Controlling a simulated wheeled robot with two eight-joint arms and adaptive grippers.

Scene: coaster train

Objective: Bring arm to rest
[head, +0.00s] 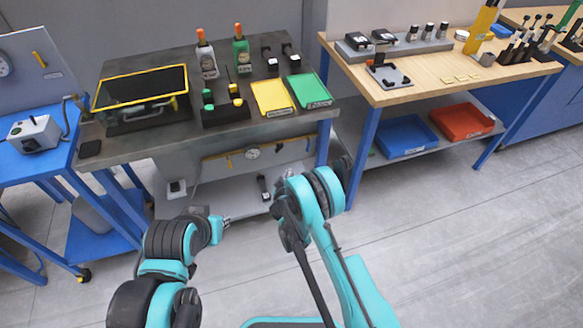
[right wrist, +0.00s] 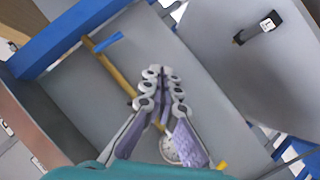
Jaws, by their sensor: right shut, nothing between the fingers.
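My right gripper (right wrist: 165,75) shows in the right wrist view with its fingertips together and nothing between them. Behind it in that view are a grey surface and a yellow bar (right wrist: 108,66) with a round white gauge. In the head view my right arm rises from the bottom centre to a bent teal joint in front of the workbench, and its fingers cannot be made out. My left arm comes in from the lower left. Small grey tips at its end, apparently my left gripper (head: 225,222), are too small to read.
A wooden-topped table (head: 430,75) has blue (head: 405,136) and red (head: 461,121) bins below. Floor at right is clear.

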